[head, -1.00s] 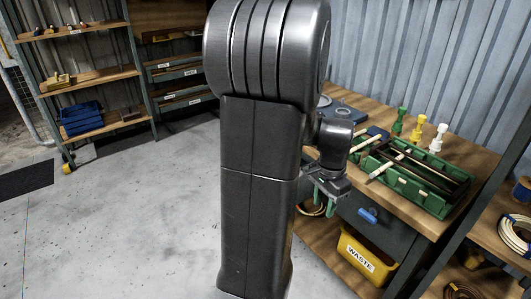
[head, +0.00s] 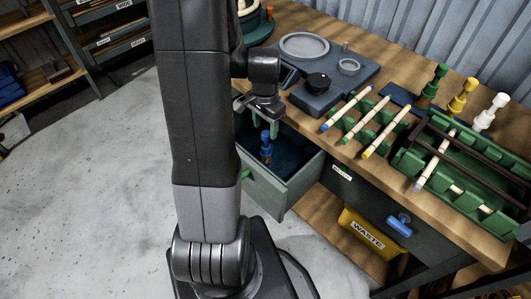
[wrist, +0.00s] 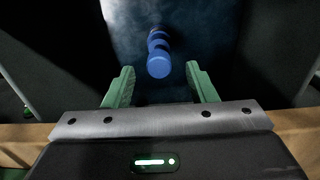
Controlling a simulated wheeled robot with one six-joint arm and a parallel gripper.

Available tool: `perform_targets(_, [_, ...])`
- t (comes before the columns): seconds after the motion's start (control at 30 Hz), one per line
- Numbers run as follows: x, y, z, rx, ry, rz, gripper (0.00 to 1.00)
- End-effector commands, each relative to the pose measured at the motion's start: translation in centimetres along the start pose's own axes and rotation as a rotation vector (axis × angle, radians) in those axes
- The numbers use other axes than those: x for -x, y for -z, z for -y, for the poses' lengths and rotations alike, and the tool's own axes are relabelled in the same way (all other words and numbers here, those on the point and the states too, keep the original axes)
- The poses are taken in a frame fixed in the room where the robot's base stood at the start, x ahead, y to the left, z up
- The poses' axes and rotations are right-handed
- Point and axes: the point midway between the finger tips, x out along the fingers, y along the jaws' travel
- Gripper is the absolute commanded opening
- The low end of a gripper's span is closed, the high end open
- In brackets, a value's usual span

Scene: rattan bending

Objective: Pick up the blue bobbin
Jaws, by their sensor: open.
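The blue bobbin (head: 265,148) stands inside an open drawer (head: 297,172) at the bench's left end. It also shows in the wrist view (wrist: 158,62), beyond my fingertips and roughly centred between them. My gripper (head: 263,128) is over the drawer, and its two green fingers are apart in the wrist view (wrist: 160,82). Nothing is held between them. A gap seems to lie between the fingers and the bobbin. The bobbin's far end is partly dark in the wrist view.
On the bench above stand a grey fixture (head: 330,90), several colour-ended rods and a green rack (head: 455,215). Green (head: 432,85), yellow (head: 462,97) and white (head: 491,112) bobbins stand behind. A closed drawer with a blue handle (head: 398,225) and yellow waste bin (head: 370,250) are at right.

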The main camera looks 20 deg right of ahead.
Motion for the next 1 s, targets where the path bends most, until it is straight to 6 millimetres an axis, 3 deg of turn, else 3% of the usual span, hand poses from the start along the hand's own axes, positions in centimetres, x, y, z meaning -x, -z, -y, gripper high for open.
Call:
perform_targets(0.23, [-3.7, 0.2, 0.0, 0.0, -0.002, 0.002, 0.51])
perform_targets(0.57, [-4.3, 0.3, 0.0, 0.0, 0.0, 0.0, 0.51])
perform_targets(0.83, [-4.3, 0.3, 0.0, 0.0, 0.0, 0.0, 0.0])
perform_targets(1.0, [-4.3, 0.3, 0.0, 0.0, 0.0, 0.0, 0.0])
